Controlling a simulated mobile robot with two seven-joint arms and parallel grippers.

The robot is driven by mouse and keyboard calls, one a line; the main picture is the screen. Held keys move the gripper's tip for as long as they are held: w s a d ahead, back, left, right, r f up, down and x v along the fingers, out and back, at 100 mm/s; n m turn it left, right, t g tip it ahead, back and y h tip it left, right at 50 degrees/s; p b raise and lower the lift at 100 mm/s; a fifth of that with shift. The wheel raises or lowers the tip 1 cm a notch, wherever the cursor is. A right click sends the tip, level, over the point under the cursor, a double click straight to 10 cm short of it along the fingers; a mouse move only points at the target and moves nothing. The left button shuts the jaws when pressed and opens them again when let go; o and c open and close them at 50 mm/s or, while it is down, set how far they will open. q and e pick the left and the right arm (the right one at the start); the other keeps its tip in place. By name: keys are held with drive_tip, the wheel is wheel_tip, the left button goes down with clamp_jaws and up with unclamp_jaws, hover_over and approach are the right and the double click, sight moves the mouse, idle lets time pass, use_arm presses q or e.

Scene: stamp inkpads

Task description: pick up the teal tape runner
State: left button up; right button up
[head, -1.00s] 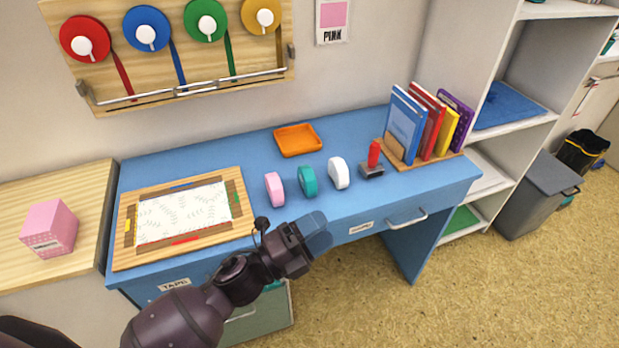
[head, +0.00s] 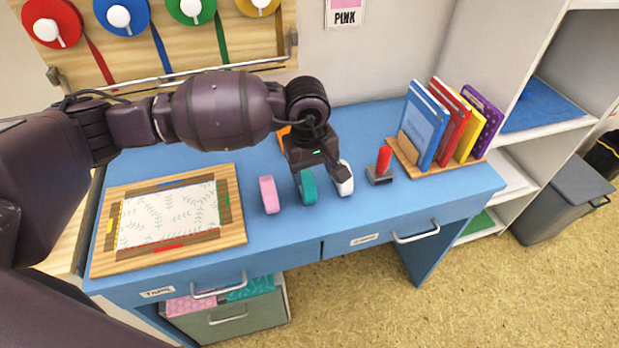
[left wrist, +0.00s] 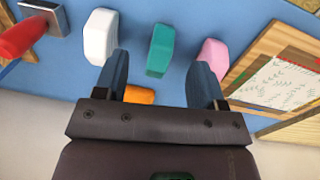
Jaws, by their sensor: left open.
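The teal tape runner (head: 307,188) stands on the blue desk between a pink tape runner (head: 269,194) and a white one (head: 344,179). My left gripper (head: 322,178) is above it, pointing down, and partly hides its top in the head view. In the left wrist view the teal tape runner (left wrist: 160,50) lies ahead of the open fingers of my left gripper (left wrist: 163,72), roughly centred between them. The white runner (left wrist: 101,37) is on one side and the pink runner (left wrist: 212,56) on the other. The fingers hold nothing. My right gripper is not in view.
A red-handled stamp (head: 383,165) stands right of the white runner. A book rack (head: 410,155) is further right. A framed wooden board (head: 100,240) lies at left. An orange tray (left wrist: 139,95) is mostly hidden behind my gripper. The desk's (head: 440,195) front right is clear.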

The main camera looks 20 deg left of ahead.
sight(306, 175)
use_arm(q)
drive_tip(key=w+a, duration=0.1)
drive_tip(key=w+a+r+t+y, duration=0.1)
drive_tip(key=shift+w+a+r+m, duration=0.15)
drive_tip(key=shift+w+r+m, duration=0.15)
drive_tip(key=shift+m, duration=0.1)
drive_tip(key=shift+w+a+f+y, duration=0.15)
drive_tip(key=shift+a+y, duration=0.05)
drive_tip(key=shift+y, duration=0.1)
drive_tip(key=f, duration=0.5)
drive_tip(key=shift+w+a+b, duration=0.15)
drive_tip(key=shift+w+b, duration=0.1)
drive_tip(key=shift+b, duration=0.1)
drive_tip(key=shift+w+f+b, duration=0.15)
drive_tip(key=shift+f, duration=1.2)
drive_tip(key=shift+w+f+b, duration=0.15)
drive_tip(key=shift+f, duration=1.2)
drive_tip(key=shift+r, duration=0.1)
drive_tip(key=c, duration=1)
drive_tip(key=shift+c, duration=0.2)
drive_tip(key=shift+r, duration=0.1)
wheel_tip(306, 175, up, 20)
drive_tip(key=p, duration=0.1)
drive_tip(key=shift+p, duration=0.4)
